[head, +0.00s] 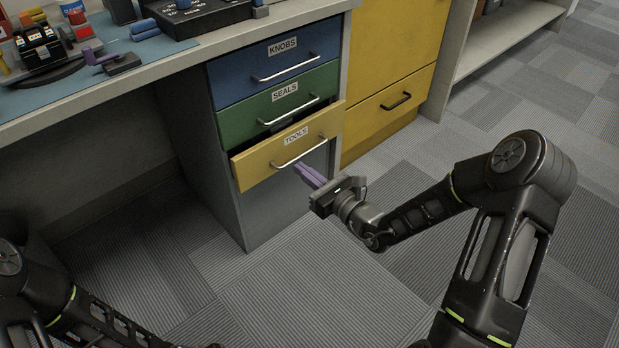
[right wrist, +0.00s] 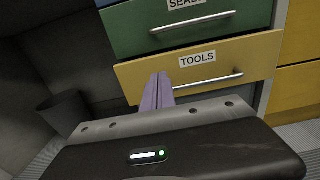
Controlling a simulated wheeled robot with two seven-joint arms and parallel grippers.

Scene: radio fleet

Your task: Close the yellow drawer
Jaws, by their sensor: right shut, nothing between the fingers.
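The yellow drawer (head: 264,165), labelled TOOLS, is the lowest of three drawers under the desk. It stands partly open, with a dark gap above its front. Its metal handle (head: 299,153) runs across the front. My right gripper (head: 304,170) has purple fingers that are shut and empty, just in front of the drawer near the handle. In the right wrist view the yellow drawer (right wrist: 227,60) fills the middle, and the fingertips (right wrist: 159,76) overlap its front left of the handle; I cannot tell whether they touch. My left arm shows at lower left, but its gripper is not visible.
The blue KNOBS drawer (head: 270,64) and green SEALS drawer (head: 276,103) above look shut. A larger yellow cabinet (head: 388,55) stands to the right. The desk top (head: 60,95) overhangs at left. The carpet floor (head: 240,290) in front is clear. A dark bin (right wrist: 62,112) stands left in the wrist view.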

